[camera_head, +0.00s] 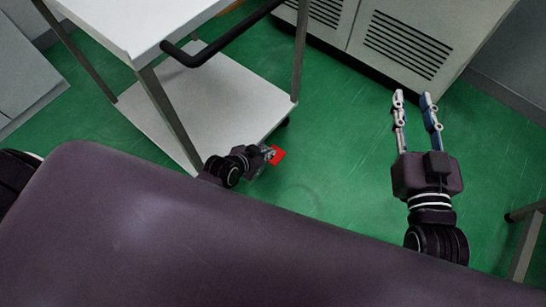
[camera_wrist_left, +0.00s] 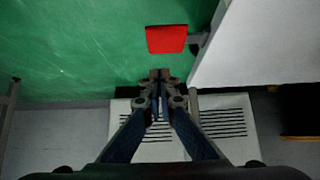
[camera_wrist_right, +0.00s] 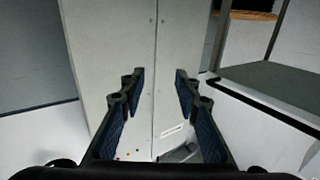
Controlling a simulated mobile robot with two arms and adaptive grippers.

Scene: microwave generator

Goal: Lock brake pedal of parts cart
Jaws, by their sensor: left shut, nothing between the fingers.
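The parts cart (camera_head: 222,98) is white with two shelves and a black push handle (camera_head: 225,38). Its red brake pedal (camera_head: 277,155) shows low at the cart's near right corner, and in the left wrist view (camera_wrist_left: 166,39) as a red square beside the white lower shelf. My left gripper (camera_head: 268,153) is down at the pedal, shut and empty. In the left wrist view its closed fingertips (camera_wrist_left: 160,76) appear just below the pedal; whether they touch it I cannot tell. My right gripper (camera_head: 412,96) is open and empty over the floor, right of the cart.
Grey cabinets with vent slots (camera_head: 408,45) stand behind the cart. The green floor (camera_head: 345,150) between cart and right gripper is clear. A metal leg (camera_head: 527,240) stands at the right edge. A grey cabinet (camera_head: 25,80) is at the left.

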